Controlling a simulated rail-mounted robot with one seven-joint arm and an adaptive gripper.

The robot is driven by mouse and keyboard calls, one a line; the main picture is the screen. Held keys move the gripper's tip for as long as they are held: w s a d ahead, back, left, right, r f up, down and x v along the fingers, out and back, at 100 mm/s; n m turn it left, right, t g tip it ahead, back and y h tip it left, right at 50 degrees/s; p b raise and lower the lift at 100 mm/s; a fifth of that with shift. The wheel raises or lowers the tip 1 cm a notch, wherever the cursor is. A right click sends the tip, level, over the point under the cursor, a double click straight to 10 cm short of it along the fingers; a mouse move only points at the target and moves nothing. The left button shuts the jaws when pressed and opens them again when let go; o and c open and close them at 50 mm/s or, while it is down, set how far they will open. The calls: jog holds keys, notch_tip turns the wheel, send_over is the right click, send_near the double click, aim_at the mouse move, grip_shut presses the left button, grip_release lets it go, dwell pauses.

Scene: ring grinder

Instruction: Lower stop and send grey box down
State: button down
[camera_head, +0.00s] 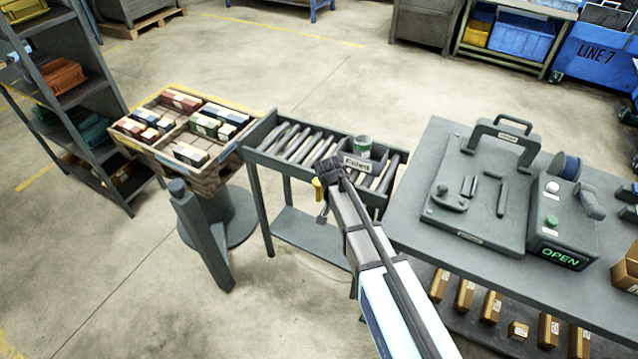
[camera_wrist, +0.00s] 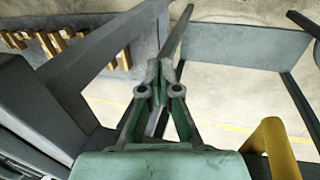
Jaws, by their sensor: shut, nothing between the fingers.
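In the head view a short roller conveyor (camera_head: 300,142) stands between a wooden tray and the workbench. A small grey box (camera_head: 357,163) with a white label sits on its right half, partly hidden by my arm. A yellow handle (camera_head: 318,189) is at the conveyor's near side, left of my gripper; I take it as the stop's handle. It also shows in the wrist view (camera_wrist: 272,148), to the right of the fingers and apart from them. My gripper (camera_head: 328,167) is shut and empty at the conveyor's near rail. Its fingertips (camera_wrist: 160,75) show together in the wrist view.
The divided wooden tray (camera_head: 205,172) with coloured boxes stands on a pedestal at the conveyor's left end. The workbench (camera_head: 410,205) with a grey fixture plate and an OPEN control box is on the right.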

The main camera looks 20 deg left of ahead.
aim_at(317, 182)
jog(key=w+a+r+y, duration=0.1)
jog(key=w+a+r, duration=0.1)
jog(key=a+r, duration=0.2)
jog(key=w+a+r+t+y, duration=0.1)
jog(key=w+a+r, duration=0.1)
jog(key=r, duration=0.5)
jog(key=w+a+r+y, duration=0.1)
jog(key=w+a+r, duration=0.1)
jog(key=a+r, duration=0.3)
jog(key=shift+a+r+m+t, duration=0.3)
jog(key=shift+a+r, duration=0.05)
jog(key=shift+r, duration=0.3)
jog(key=shift+f, duration=0.1)
jog(key=shift+w+d+f+b, duration=0.1)
jog(key=shift+w+f+b, duration=0.05)
jog(key=shift+f+b, duration=1.35)
jog(key=shift+w+d+f+b, duration=0.15)
jog(key=shift+f+b, duration=0.7)
jog(key=shift+f, duration=1.1)
jog(key=shift+a, duration=0.1)
